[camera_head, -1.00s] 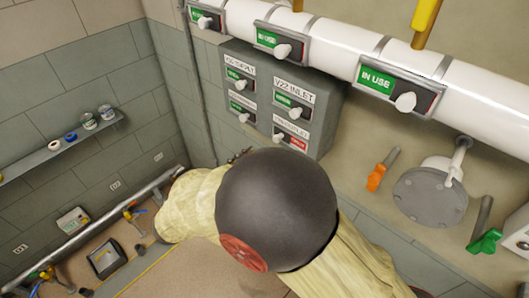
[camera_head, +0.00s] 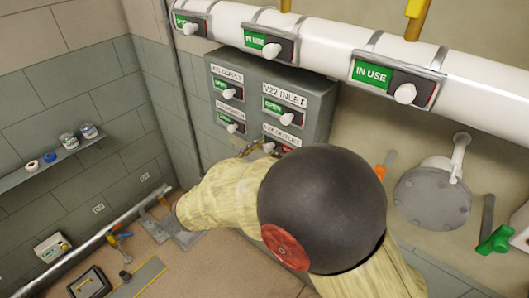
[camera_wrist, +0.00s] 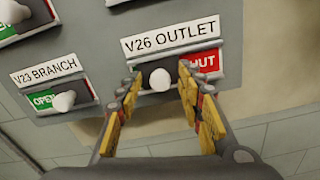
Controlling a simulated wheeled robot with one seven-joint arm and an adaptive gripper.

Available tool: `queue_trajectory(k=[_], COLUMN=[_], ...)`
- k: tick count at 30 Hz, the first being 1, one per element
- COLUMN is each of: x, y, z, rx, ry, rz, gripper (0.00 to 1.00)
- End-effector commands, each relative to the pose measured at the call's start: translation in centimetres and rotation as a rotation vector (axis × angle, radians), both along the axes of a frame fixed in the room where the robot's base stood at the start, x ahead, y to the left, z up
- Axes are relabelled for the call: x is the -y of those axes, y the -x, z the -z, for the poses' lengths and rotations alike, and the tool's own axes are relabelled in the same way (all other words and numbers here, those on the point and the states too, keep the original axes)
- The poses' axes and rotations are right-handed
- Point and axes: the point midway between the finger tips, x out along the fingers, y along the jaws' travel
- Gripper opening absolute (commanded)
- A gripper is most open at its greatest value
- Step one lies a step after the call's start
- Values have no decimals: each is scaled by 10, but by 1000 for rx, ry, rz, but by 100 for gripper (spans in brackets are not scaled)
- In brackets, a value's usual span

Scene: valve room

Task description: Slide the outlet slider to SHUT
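The V26 OUTLET slider has a white knob (camera_wrist: 160,79) at the left-middle of its slot, with the red SHUT label (camera_wrist: 207,62) exposed on the right, partly behind a finger. My gripper (camera_wrist: 160,88) is open, with its yellow-padded fingers on either side of the knob and a visible gap to each. In the head view the outlet knob (camera_head: 268,147) shows at the lower right of the grey panel (camera_head: 322,110), beside my gripper (camera_head: 256,148), which is small there and partly hidden by my arm.
V23 BRANCH, left of the outlet, shows green OPEN with its knob (camera_wrist: 64,101) at the right. The V22 INLET slider (camera_head: 286,118) sits above the outlet. A white pipe (camera_head: 330,40) with IN USE sliders runs above. A grey flange (camera_head: 432,198) is to the right.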

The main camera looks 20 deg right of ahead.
Motion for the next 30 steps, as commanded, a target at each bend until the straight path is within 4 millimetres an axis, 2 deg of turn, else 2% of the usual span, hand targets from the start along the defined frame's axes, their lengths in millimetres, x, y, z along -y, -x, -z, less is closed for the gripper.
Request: queue_trajectory(k=[5,24,30], x=[0,0,0], y=[0,0,0], z=[0,0,0], rx=[0,0,0], ry=[0,0,0], rz=[0,0,0], gripper=[37,1,0])
